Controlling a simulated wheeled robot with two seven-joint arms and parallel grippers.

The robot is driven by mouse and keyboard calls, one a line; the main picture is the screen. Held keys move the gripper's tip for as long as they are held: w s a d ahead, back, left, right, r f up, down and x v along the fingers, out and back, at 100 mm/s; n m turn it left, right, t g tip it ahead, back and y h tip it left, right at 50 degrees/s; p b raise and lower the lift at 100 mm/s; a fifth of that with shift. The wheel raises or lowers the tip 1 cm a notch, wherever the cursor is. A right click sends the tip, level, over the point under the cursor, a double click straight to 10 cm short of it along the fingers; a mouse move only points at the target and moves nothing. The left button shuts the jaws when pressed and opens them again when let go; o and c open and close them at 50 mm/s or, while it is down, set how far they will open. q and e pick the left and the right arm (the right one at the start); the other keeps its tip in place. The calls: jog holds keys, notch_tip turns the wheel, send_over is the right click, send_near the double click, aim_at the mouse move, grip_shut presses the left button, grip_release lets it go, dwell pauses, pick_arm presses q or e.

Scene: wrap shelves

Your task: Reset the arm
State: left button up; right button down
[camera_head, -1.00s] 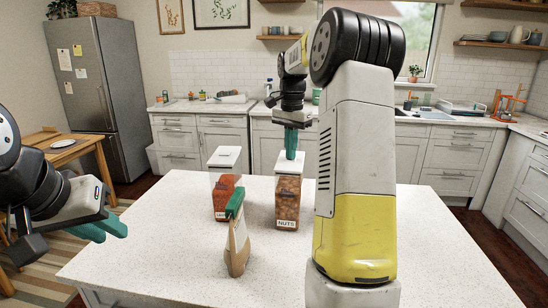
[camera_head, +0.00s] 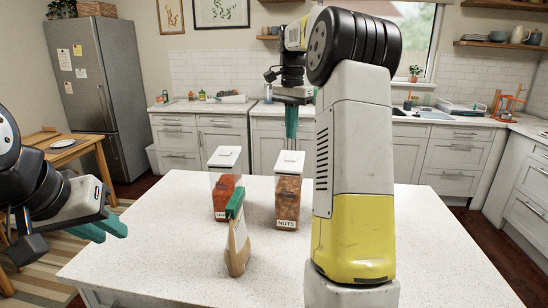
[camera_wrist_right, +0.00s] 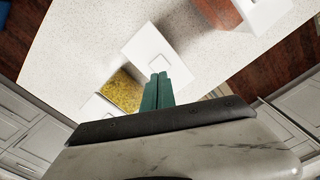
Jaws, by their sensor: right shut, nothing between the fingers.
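My right gripper (camera_head: 291,122) points down with its green fingers together, empty, just above the white lid of the nuts container (camera_head: 287,203). In the right wrist view its fingers (camera_wrist_right: 157,90) overlap the near edge of a white lid (camera_wrist_right: 150,48). My left gripper (camera_head: 105,228) hangs at the left, beside the counter; its finger gap is unclear. A clear container with red-orange contents (camera_head: 224,197) stands left of the nuts. A brown paper bag with a green clip (camera_head: 237,245) stands in front.
In the right wrist view, a container with yellow contents (camera_wrist_right: 122,91) stands close to the fingers. My right arm hides part of the counter in the head view. Cabinets (camera_head: 455,165) line the back.

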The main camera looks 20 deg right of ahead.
jog(key=shift+r, duration=0.4)
jog(key=s+a+r+n+t, duration=0.25)
jog(key=s+a+n, duration=0.45)
jog(key=s, duration=0.6)
jog(key=s+a+f+n+t+y, duration=0.1)
jog(key=s+a+f+n+t, duration=0.1)
jog(key=s+a+f, duration=0.2)
jog(key=s+a+f+n+t+y, duration=0.1)
jog(key=s+a+f, duration=0.3)
jog(key=s, duration=0.6)
jog(key=shift+s+f+n+t, duration=0.15)
jog(key=shift+s+n+t, duration=0.2)
jog(key=shift+n, duration=0.55)
